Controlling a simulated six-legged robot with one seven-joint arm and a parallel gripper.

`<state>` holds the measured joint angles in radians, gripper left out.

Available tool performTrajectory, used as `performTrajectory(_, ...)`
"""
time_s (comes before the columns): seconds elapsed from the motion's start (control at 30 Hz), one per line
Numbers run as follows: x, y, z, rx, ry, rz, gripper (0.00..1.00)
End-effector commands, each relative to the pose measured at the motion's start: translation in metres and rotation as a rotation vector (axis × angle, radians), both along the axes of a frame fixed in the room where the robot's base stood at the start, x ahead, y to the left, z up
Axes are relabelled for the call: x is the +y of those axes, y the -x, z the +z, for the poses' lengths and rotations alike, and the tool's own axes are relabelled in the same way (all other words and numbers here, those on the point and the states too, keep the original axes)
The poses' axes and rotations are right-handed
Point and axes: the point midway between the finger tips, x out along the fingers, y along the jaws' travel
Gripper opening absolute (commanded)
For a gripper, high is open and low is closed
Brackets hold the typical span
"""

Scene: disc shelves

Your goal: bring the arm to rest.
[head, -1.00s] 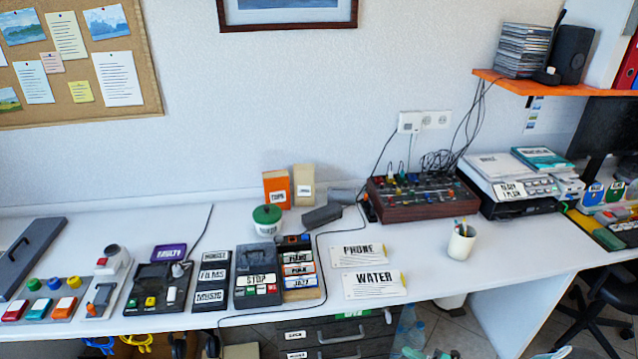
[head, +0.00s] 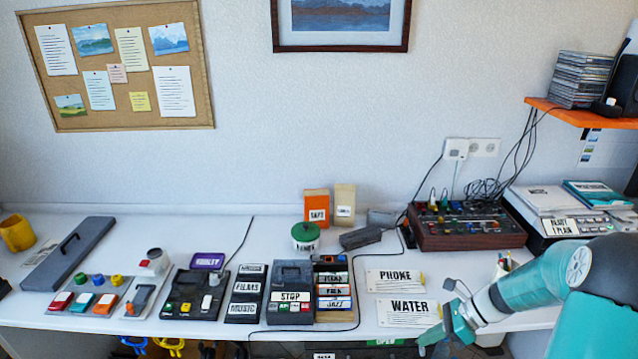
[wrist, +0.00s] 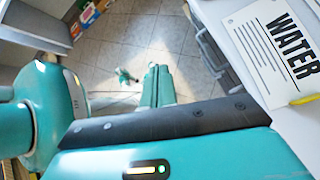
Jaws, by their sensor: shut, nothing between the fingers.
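My gripper (head: 454,325) is in the head view at the lower right, at the front edge of the desk, just right of the WATER card (head: 408,312). It is shut and empty. My teal arm reaches in from the right edge. In the wrist view, the shut teal fingers (wrist: 157,88) point down over the tiled floor. The WATER card (wrist: 275,45) lies on the desk at the upper right there, apart from the fingers.
The white desk (head: 400,255) holds a PHONE card (head: 395,281), a STOP player (head: 291,292), a knobbed mixer (head: 465,225) and several button boxes. An orange shelf (head: 580,111) juts out at the upper right. Open floor (wrist: 120,50) lies in front of the desk.

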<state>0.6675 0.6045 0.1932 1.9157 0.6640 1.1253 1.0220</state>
Motion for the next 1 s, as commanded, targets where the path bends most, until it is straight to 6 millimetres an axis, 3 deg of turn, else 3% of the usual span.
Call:
performTrajectory(0.1,0.017,0.01,0.037,-0.116,0.118,0.17,0.0)
performTrajectory(0.5,0.064,0.063,0.138,-0.488,0.47,0.745,0.0)
performTrajectory(0.8,0.088,0.116,0.197,-0.751,0.708,1.171,0.0)
performTrajectory(1.0,0.099,0.153,0.225,-0.918,0.864,1.448,0.0)
